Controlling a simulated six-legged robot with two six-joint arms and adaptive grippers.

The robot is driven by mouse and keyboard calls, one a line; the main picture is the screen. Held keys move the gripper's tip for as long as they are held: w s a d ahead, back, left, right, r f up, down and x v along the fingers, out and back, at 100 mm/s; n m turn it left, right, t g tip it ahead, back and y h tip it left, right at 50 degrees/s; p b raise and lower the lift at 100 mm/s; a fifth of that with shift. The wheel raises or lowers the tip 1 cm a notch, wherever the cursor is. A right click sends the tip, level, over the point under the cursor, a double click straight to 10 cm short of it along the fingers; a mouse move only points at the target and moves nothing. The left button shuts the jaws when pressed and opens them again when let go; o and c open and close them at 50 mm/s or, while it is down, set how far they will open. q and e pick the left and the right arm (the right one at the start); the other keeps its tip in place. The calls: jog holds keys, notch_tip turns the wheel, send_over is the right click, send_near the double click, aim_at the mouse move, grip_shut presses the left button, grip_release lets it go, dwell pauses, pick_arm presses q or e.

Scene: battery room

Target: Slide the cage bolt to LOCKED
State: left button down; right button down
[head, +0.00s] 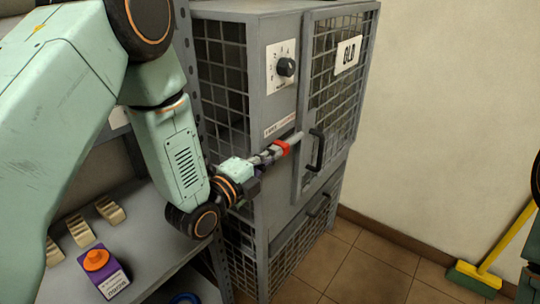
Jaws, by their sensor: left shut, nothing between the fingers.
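The grey mesh cage (275,90) stands in the middle, its door (337,75) on the right side and closed. The bolt (292,139) is a short grey bar with a red part (281,148), near the door's edge and below a small label strip (283,124) too small to read. My left gripper (268,155) is shut and empty, its tips at or very close to the red part. I cannot tell whether they touch, and the gripper partly hides the bolt. My right gripper is out of view; only a bit of that arm shows at the right edge.
A black door handle (316,150) sits just right of the bolt, and a dial (285,67) above. A shelf (150,235) at lower left holds a purple box (103,272) and pale blocks. A yellow broom (475,275) stands at right. The tiled floor between is clear.

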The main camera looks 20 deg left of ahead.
aim_at(285, 145)
pick_arm(q)
jog(key=x, duration=0.4)
jog(key=shift+w+d+f, duration=0.15)
jog(key=shift+w, duration=0.15)
jog(key=shift+w+d+b, duration=0.2)
jog(key=shift+w+b, duration=0.1)
jog(key=shift+w, duration=0.25)
jog(key=shift+a, duration=0.1)
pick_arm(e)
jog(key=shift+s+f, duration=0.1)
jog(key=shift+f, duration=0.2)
pick_arm(q)
jog(key=shift+s, duration=0.2)
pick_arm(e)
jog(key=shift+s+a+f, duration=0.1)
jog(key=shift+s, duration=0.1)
